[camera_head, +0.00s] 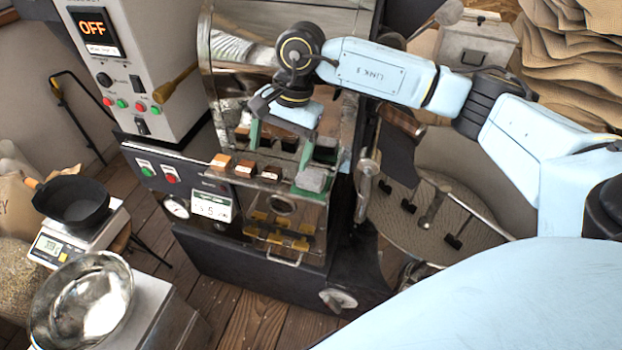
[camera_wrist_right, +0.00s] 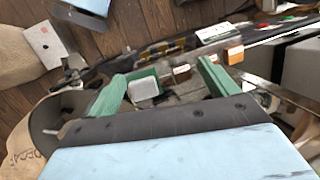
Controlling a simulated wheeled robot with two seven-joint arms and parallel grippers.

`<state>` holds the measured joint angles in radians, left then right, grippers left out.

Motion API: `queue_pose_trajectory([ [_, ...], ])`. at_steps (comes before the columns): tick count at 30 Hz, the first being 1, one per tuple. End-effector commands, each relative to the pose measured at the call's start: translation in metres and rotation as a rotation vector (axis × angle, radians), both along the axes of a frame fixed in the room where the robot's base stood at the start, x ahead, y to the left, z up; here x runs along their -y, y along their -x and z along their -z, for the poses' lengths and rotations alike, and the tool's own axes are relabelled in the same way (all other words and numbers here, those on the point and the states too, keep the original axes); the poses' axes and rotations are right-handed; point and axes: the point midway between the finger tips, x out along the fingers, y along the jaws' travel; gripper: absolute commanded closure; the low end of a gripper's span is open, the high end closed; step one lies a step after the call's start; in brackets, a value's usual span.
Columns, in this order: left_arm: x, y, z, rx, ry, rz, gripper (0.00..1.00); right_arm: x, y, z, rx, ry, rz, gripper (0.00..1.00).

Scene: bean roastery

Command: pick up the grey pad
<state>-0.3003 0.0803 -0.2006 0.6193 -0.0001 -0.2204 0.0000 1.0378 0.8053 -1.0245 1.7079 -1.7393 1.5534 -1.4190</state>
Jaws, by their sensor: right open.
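The grey pad (camera_head: 312,179) is a small light-grey block at the right end of the front row on the roaster's ledge. My right gripper (camera_head: 280,145) is above the ledge, with its green fingers pointing down, open and apart from the pad. In the right wrist view the pad (camera_wrist_right: 144,88) shows beyond the gripper (camera_wrist_right: 160,82), between the green fingers and closer to the left one. My left gripper is not in view.
Orange and brown blocks (camera_head: 245,168) share the front row, left of the pad. Darker blocks stand behind, partly hidden by my gripper. The roaster's metal drum front (camera_head: 232,75) rises behind. A lever (camera_head: 368,165) stands right of the pad.

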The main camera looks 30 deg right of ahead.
Motion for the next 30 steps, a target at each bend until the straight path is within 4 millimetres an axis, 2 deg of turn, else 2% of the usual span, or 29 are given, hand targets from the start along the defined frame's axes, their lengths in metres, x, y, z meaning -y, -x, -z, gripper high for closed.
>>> queue_pose_trajectory([
  [1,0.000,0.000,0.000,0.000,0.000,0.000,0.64,0.024,-0.005,-0.006,0.004,0.088,-0.007,0.15],
  [3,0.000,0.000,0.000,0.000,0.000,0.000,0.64,0.047,-0.006,-0.011,-0.003,0.177,-0.017,0.15],
  [7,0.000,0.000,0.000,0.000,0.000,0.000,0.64,0.069,-0.007,-0.012,-0.017,0.259,-0.022,0.15],
  [18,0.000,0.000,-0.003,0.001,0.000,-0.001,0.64,0.070,-0.006,0.052,-0.021,0.266,-0.024,0.15],
  [26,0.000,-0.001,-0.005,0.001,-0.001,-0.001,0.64,0.069,-0.004,0.072,-0.020,0.265,-0.025,0.15],
  [30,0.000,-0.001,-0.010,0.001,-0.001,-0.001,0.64,0.066,-0.001,0.092,-0.021,0.264,-0.025,0.15],
])
